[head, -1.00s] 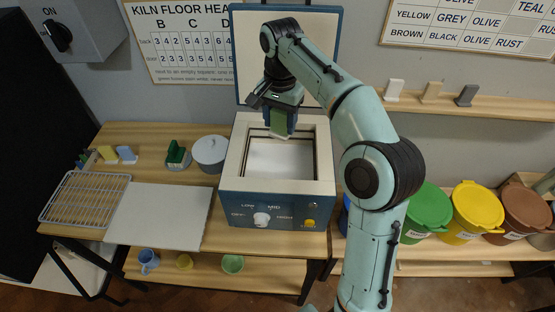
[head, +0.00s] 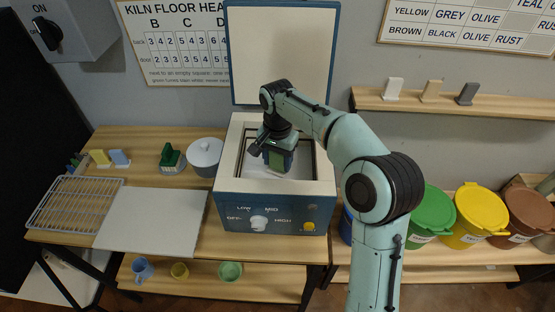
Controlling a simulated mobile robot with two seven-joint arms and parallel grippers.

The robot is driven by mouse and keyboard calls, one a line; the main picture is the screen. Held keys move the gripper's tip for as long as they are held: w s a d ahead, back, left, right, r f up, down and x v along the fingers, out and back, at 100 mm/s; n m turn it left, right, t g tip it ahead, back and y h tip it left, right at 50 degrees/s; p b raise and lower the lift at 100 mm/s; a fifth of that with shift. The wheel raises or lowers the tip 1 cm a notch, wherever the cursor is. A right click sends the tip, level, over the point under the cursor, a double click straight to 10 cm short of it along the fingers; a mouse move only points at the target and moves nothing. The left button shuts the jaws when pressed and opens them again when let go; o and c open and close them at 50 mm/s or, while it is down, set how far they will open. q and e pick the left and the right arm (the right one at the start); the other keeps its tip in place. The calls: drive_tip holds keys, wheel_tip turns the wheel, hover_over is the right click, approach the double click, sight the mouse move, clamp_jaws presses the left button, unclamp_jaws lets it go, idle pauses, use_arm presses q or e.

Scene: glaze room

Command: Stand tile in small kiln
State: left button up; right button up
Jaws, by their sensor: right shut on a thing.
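The small kiln (head: 232,198) is a blue and cream top-loading box on the wooden table, with its lid (head: 281,55) standing open behind it. My right gripper (head: 279,168) reaches down into the kiln's opening and is shut on a green tile (head: 277,160). The tile is upright between the fingers, with a paler foot at its lower end. I cannot tell whether the foot touches the white kiln floor (head: 255,170). My left gripper is not in view.
Coloured buckets (head: 480,215) stand at right. A shelf (head: 440,105) holds three tiles.

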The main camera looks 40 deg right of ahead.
drive_tip(key=shift+w, duration=0.1)
drive_tip(key=o, duration=0.7)
drive_tip(key=shift+f, duration=0.15)
drive_tip(key=o, duration=0.4)
wheel_tip(320, 180, up, 12)
drive_tip(key=p, duration=0.3)
drive_tip(key=shift+r, duration=0.25)
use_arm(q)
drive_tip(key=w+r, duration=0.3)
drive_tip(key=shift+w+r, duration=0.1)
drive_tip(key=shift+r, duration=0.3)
